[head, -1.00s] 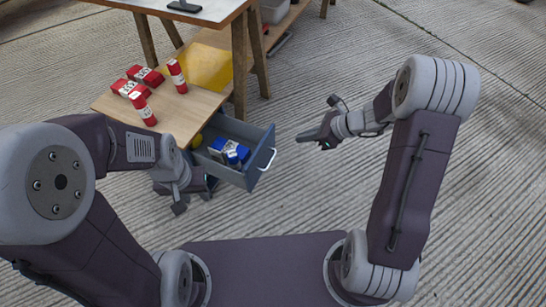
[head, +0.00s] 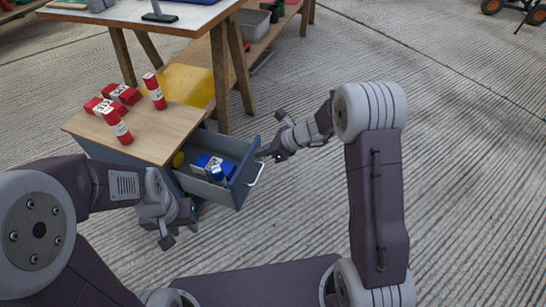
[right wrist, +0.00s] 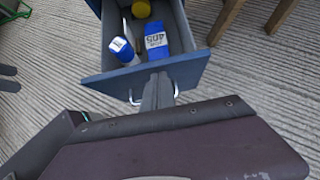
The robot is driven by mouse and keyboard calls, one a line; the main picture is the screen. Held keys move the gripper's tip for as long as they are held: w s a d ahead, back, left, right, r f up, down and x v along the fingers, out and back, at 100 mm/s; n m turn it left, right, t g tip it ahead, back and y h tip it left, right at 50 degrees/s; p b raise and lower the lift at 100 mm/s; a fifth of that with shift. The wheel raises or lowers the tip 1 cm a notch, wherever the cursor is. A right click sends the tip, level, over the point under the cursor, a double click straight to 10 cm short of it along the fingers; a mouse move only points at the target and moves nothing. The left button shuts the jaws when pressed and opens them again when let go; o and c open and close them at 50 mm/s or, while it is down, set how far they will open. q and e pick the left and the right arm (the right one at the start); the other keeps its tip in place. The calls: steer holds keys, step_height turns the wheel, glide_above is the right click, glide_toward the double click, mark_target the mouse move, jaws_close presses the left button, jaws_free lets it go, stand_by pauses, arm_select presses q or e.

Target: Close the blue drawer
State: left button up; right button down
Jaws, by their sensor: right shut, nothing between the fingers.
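The blue drawer (head: 222,192) is pulled out of a cabinet with a wooden top (head: 150,140). Its front panel (right wrist: 110,82) and pale handle (head: 256,174) face right in the head view. Blue packages (head: 214,167) and a yellow item (head: 178,160) lie inside it. My right gripper (head: 264,153) is shut and empty, at the drawer's front near the handle. In the right wrist view its fingers (right wrist: 158,88) overlap the front panel; I cannot tell whether they touch it. My left gripper (head: 180,229) is low, in front of the cabinet; its jaw opening is unclear.
Several red containers (head: 117,127) are on the cabinet top, some upright and some lying. A wooden trestle table (head: 185,18) stands behind, its leg (head: 219,90) near the drawer's back. A yellow panel (head: 190,85) lies beyond the cabinet.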

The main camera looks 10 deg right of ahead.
steer(key=shift+w+a, duration=0.2)
steer(key=shift+a, duration=0.15)
arm_select(q)
steer(key=shift+f, duration=0.1)
